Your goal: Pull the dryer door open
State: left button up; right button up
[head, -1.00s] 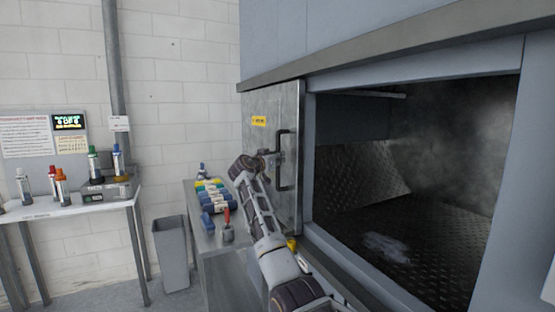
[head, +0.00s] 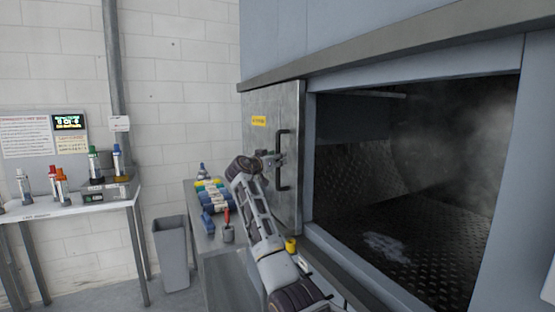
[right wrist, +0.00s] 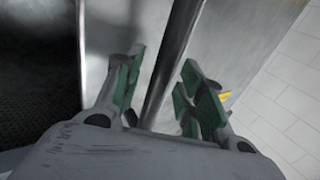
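The grey metal dryer door (head: 262,190) stands beside the left of the wide, uncovered opening (head: 410,180). Its dark vertical handle (head: 284,160) is near the door's right edge. My right gripper (head: 274,159) is at the handle in the head view. In the right wrist view its green-padded fingers (right wrist: 163,85) are apart, one on each side of the handle bar (right wrist: 172,60), with gaps showing on both sides. The handle's lower part is hidden by the gripper body there. My left gripper is not in view.
A side bench (head: 228,262) with coloured rolls (head: 212,195) and a small pot (head: 228,232) stands left of my arm. A grey bin (head: 171,255) and a table (head: 75,207) with bottles are farther left. Mist hangs inside the opening.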

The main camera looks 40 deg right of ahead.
jog(key=v, duration=1)
jog(key=shift+a, duration=0.25)
jog(key=shift+s, duration=0.15)
